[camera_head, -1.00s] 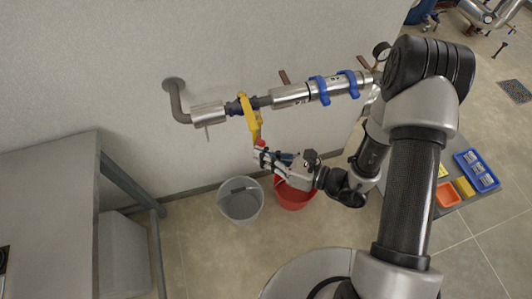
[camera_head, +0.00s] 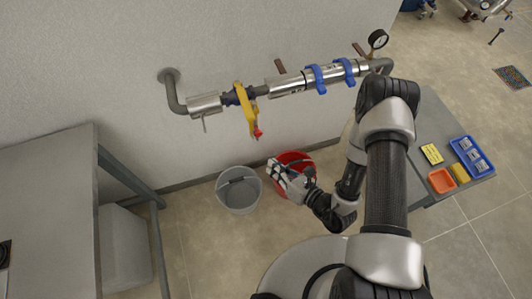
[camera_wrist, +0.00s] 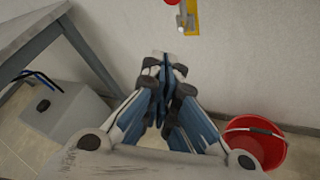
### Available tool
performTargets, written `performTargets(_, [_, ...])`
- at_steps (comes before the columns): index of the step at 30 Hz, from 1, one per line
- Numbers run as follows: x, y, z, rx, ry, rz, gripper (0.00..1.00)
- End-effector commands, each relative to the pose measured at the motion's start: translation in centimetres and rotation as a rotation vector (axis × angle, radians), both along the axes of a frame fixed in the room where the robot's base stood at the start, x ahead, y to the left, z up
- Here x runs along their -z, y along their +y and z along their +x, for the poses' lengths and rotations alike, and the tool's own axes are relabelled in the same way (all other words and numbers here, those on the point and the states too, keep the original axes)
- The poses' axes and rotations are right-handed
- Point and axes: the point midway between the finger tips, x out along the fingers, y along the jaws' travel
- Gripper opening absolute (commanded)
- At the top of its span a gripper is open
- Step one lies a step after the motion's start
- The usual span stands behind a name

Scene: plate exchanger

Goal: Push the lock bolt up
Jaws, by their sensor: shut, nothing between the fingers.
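A yellow lever (camera_head: 247,108) hangs down from the pipe valve, with a red part (camera_head: 257,132) near its lower end. In the wrist view the lever's yellow lower end (camera_wrist: 192,18) shows at the top edge. A small metal pin (camera_wrist: 182,20), which looks like the lock bolt, is beside it, with a red knob (camera_wrist: 172,2) just above. My gripper (camera_head: 274,167) is below and slightly right of the lever in the head view, clear of it. In the wrist view my gripper (camera_wrist: 161,58) is shut and empty, its tips below the pin and apart from it.
A steel pipe (camera_head: 290,84) with blue clamps runs along the wall to a gauge (camera_head: 377,39). A grey bucket (camera_head: 239,203) and a red bucket (camera_head: 309,160) stand on the floor below. A metal table (camera_head: 50,190) is at left, and a parts table (camera_head: 425,125) at right.

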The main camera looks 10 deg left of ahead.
Motion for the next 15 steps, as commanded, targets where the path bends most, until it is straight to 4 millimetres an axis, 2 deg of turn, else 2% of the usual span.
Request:
performTargets(5, [0.8, 2.1, 1.1, -0.008, -0.005, 0.001, 0.00])
performTargets(15, [2.9, 8.0, 4.9, -0.006, -0.006, 0.001, 0.00])
